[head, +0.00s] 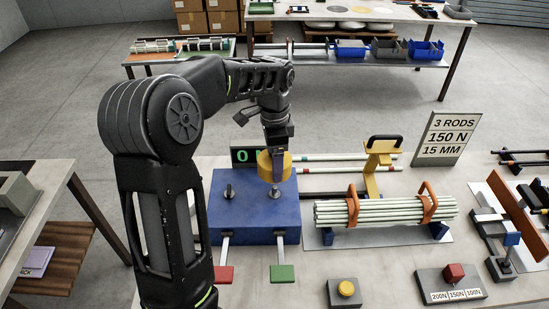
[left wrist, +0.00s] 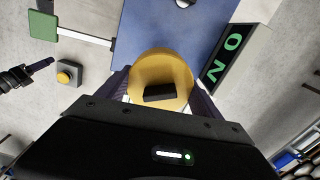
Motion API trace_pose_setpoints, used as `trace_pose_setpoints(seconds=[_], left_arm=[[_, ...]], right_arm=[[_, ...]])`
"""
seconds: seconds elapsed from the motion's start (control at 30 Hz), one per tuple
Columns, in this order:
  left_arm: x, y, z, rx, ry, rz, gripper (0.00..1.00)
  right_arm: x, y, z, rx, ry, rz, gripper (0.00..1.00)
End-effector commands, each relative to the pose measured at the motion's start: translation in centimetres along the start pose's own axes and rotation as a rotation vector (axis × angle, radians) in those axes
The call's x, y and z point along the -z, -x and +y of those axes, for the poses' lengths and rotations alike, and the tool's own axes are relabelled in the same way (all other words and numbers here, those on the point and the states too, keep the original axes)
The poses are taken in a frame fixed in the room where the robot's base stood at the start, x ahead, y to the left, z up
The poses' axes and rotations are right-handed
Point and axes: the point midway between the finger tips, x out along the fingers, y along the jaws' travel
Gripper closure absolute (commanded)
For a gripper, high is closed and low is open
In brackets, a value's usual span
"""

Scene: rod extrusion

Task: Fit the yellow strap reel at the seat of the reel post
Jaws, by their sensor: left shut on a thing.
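The yellow strap reel (head: 274,166) is held by my left gripper (head: 277,150) over the right part of the blue box (head: 255,218). The left wrist view shows the round yellow reel (left wrist: 160,72) between the dark fingers, with a black block at its middle. A short grey stub (head: 275,191), possibly the reel post, shows below the reel on the box. I cannot tell whether reel and stub touch; the seat is hidden. What looks like my right gripper (left wrist: 38,67) shows at the left edge of the left wrist view; its opening is unclear.
A display (head: 243,156) stands behind the box. Red (head: 224,275) and green (head: 282,273) paddles stick out in front. Orange cradles (head: 352,208) with a rod bundle (head: 390,208), a yellow stand (head: 378,165) and a yellow button (head: 346,288) lie to the right.

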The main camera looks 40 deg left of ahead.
Motion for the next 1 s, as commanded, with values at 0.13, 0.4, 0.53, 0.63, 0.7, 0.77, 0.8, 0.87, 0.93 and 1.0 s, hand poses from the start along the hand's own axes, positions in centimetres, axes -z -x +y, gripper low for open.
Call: trace_pose_setpoints(seconds=[0.13, 0.4, 0.53, 0.63, 0.7, 0.77, 0.8, 0.87, 0.93, 1.0], left_arm=[[0.0, -1.6, 0.0, 0.001, 0.0, 0.0, 0.78], [0.0, -4.0, 0.0, 0.0, 0.0, 0.0, 0.78], [0.0, -4.6, 0.0, 0.0, 0.0, 0.0, 0.78], [0.0, -4.8, 0.0, 0.001, 0.0, 0.0, 0.78], [0.0, -4.8, 0.0, 0.001, 0.0, 0.0, 0.78], [0.0, -4.8, 0.0, 0.001, 0.0, 0.0, 0.78], [0.0, -4.8, 0.0, 0.001, 0.0, 0.001, 0.78], [0.0, -4.8, 0.0, 0.001, 0.0, 0.0, 0.78], [0.0, -4.8, 0.0, 0.001, 0.0, 0.001, 0.78], [0.0, -4.8, 0.0, 0.001, 0.0, 0.001, 0.78]], right_arm=[[0.0, -1.2, 0.3, 0.003, 0.002, 0.003, 0.64], [0.2, -2.6, 0.6, 0.009, 0.005, 0.008, 0.64], [0.2, -2.9, 0.7, 0.01, 0.007, 0.009, 0.64], [0.3, -3.0, 0.7, 0.011, 0.007, 0.01, 0.64], [0.3, -3.0, 0.7, 0.011, 0.007, 0.01, 0.64], [0.3, -3.0, 0.7, 0.012, 0.007, 0.01, 0.64], [0.3, -3.0, 0.7, 0.012, 0.007, 0.01, 0.64], [0.3, -3.0, 0.7, 0.011, 0.007, 0.01, 0.64], [0.3, -3.0, 0.7, 0.011, 0.007, 0.01, 0.64], [0.3, -3.0, 0.7, 0.011, 0.007, 0.01, 0.64]])
